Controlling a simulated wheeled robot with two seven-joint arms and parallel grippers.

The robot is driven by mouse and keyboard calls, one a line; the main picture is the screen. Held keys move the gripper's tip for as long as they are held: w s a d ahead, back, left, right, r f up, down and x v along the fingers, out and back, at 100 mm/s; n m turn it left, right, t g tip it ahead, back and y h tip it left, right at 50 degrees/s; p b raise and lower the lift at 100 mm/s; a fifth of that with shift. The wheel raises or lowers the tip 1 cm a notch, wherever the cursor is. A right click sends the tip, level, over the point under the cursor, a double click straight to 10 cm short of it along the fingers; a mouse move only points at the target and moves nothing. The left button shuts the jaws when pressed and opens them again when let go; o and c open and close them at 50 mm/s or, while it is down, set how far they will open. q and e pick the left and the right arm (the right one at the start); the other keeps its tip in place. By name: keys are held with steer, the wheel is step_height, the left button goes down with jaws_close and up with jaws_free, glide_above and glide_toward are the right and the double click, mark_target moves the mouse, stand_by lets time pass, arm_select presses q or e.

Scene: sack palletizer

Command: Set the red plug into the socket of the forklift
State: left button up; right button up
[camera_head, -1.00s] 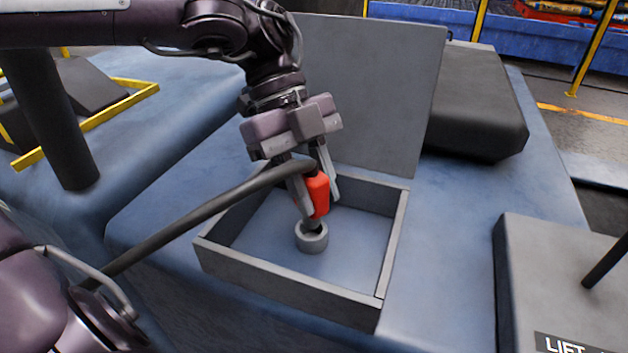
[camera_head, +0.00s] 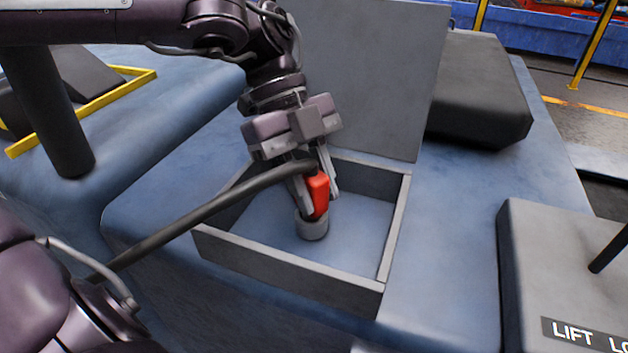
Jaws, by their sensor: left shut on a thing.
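My left gripper (camera_head: 318,200) points down into the open compartment and is shut on the red plug (camera_head: 319,192). A thick dark cable (camera_head: 205,212) runs from the plug's top to the lower left. The socket (camera_head: 312,228) is a short grey ring on the compartment floor. The plug's lower end is at the socket's mouth and looks partly inside it; how deep it sits is hidden by the rim and fingers. The right gripper is not in view.
The shallow grey compartment (camera_head: 290,269) has low walls around the socket, with its lid (camera_head: 385,80) standing upright behind. A black cushion (camera_head: 476,95) lies behind at the right. A grey box labelled LIFT (camera_head: 555,265) with a dark lever stands at the lower right.

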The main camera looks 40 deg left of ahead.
arm_select(q)
steer(key=shift+f, duration=0.5)
stand_by(1.1)
steer(key=o, duration=1.1)
steer(key=shift+r, duration=0.1)
steer(key=v, duration=0.7)
steer(key=shift+a+r, duration=0.15)
steer(key=shift+r, duration=0.15)
